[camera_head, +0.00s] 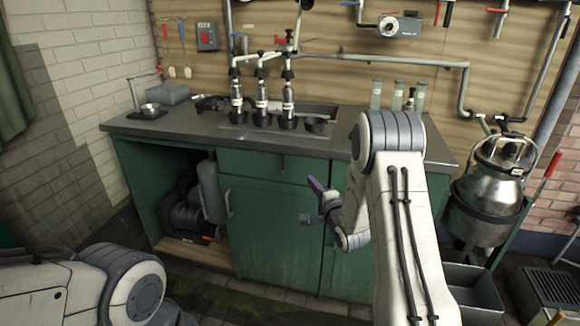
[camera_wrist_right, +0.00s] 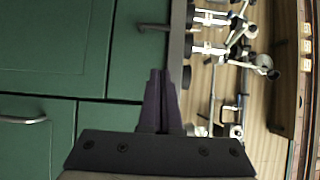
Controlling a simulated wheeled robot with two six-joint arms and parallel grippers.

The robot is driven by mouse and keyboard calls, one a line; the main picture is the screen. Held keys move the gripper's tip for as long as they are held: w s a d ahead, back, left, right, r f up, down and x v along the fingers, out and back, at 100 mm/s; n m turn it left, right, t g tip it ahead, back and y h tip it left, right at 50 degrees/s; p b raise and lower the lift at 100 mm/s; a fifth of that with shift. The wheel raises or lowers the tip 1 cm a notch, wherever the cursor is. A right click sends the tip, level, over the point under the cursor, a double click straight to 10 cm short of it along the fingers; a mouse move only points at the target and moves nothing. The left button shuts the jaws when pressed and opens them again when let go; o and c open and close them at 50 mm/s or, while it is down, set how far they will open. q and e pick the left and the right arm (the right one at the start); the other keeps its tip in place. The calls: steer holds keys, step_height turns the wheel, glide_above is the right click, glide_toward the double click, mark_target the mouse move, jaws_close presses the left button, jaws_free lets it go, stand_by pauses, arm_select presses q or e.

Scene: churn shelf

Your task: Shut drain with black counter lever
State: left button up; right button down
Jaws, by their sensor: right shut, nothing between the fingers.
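A dark, lever-like fitting (camera_head: 208,103) lies on the grey counter (camera_head: 180,125), left of the bottles at the back. I cannot tell for sure that it is the drain lever, or how it is set. Dark fittings at the counter's back (camera_wrist_right: 236,104) also show in the right wrist view. The drain itself cannot be made out. My right gripper (camera_head: 313,183) is shut and empty, in front of the green cabinet and below the counter edge. Its purple fingers are together in the wrist view (camera_wrist_right: 160,73), short of the counter edge. My left gripper is out of the head view.
Several bottles (camera_head: 262,95) stand in black cups on the counter under pipes. A metal cup (camera_head: 150,110) and grey box (camera_head: 172,95) are at the left end. A steel churn (camera_head: 490,190) stands right.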

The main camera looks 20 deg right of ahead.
glide_toward(283, 163)
steer(key=w+d, duration=0.4)
steer(key=w+a, duration=0.2)
steer(key=shift+w+a+r, duration=0.35)
steer(key=shift+w, duration=0.05)
steer(key=shift+r, duration=0.1)
steer(key=shift+n, duration=0.3)
steer(key=shift+w+a+r+g+p, duration=0.1)
steer(key=shift+r+g+p, duration=0.05)
steer(key=shift+g+p, duration=0.2)
